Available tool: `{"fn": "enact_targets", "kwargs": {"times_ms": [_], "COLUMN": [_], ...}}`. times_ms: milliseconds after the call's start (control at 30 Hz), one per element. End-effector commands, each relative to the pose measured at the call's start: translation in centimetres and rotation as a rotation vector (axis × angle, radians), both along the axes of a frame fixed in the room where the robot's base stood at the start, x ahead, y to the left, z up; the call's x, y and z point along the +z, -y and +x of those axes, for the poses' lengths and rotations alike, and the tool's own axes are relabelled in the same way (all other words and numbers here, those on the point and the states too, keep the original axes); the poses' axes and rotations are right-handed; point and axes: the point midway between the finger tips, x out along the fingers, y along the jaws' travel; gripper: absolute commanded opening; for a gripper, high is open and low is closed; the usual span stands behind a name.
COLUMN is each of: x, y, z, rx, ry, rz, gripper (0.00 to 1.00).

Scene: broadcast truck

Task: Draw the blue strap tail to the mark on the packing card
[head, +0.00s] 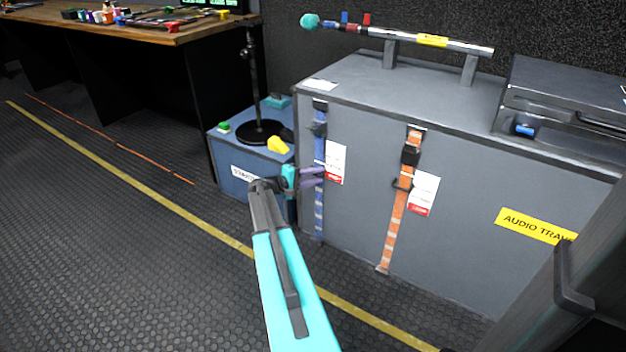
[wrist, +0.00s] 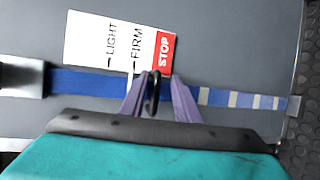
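The blue strap (head: 319,150) hangs down the front of the grey case at its left end. In the wrist view the blue strap (wrist: 85,82) runs sideways, with a dark buckle (wrist: 22,77) at left and pale bands toward the right. The packing card (wrist: 119,45) lies beside it, printed LIGHT, FIRM and a red STOP; it also shows in the head view (head: 336,160). My gripper (head: 313,177) is at the strap. Its purple fingers (wrist: 161,85) are apart, either side of a black ring (wrist: 153,93) near the FIRM line. Contact with the ring is unclear.
An orange strap (head: 397,220) with its own card (head: 423,192) is to the right on the grey case (head: 460,240). A blue box (head: 228,160) with a black stand (head: 262,131) is left of the case. Open floor (head: 120,250) lies at left.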

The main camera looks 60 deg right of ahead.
Motion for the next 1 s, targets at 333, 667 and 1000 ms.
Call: {"fn": "enact_targets", "kwargs": {"times_ms": [333,667,1000], "x": [0.4,1.5,2.4], "y": [-1.0,-5.1,-10.0], "z": [0.4,2.2,4.3], "rx": [0.001,0.002,0.001], "ry": [0.000,0.000,0.000], "rz": [-0.001,-0.002,0.000], "gripper": [0.28,0.28,0.28]}}
